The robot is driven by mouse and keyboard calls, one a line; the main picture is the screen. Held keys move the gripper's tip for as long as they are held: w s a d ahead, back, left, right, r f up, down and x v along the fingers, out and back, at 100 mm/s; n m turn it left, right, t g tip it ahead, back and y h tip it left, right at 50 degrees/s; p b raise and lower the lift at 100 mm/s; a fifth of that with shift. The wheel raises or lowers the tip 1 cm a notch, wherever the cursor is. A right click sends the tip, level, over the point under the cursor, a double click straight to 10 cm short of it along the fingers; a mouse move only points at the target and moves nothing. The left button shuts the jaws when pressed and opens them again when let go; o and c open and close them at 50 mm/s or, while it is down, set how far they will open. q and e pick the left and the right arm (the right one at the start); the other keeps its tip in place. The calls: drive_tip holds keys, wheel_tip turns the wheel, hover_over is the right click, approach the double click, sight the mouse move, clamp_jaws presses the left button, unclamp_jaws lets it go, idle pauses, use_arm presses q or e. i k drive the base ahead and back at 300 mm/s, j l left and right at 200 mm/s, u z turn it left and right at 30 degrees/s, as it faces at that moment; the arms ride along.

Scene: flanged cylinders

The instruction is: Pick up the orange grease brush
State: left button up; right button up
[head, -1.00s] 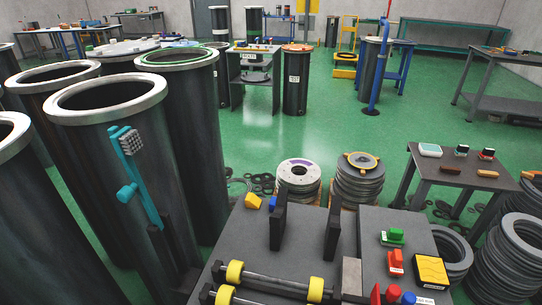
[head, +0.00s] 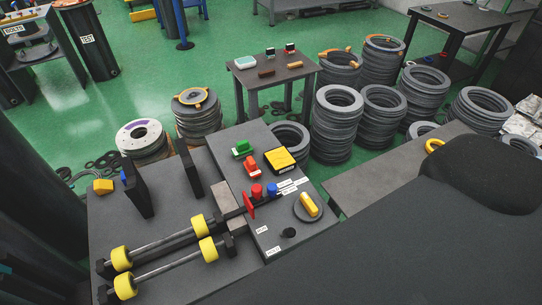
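The small dark table (head: 262,84) stands past the machine bench, at the upper middle of the head view. On it lie a small orange-tan block-like item (head: 295,65) and a darker brown one (head: 266,72). Either might be a brush; at this size I cannot tell whether one is the orange grease brush. Neither of my grippers shows in the head view.
The bench (head: 150,203) with yellow rollers (head: 123,258) and a control panel (head: 262,150) fills the near middle. Several stacks of grey rings (head: 338,125) stand right of the small table. Green floor (head: 150,90) is open at upper left.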

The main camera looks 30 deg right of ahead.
sight(254, 172)
drive_tip(key=z, duration=0.75)
drive_tip(key=i+j+z, duration=0.1)
drive_tip(key=i+z, duration=0.25)
drive_tip(key=i+j+z, duration=0.1)
drive_tip(key=z, duration=0.2)
drive_tip(key=i+j+z, duration=0.2)
drive_tip(key=z, duration=0.15)
drive_tip(key=j, duration=0.1)
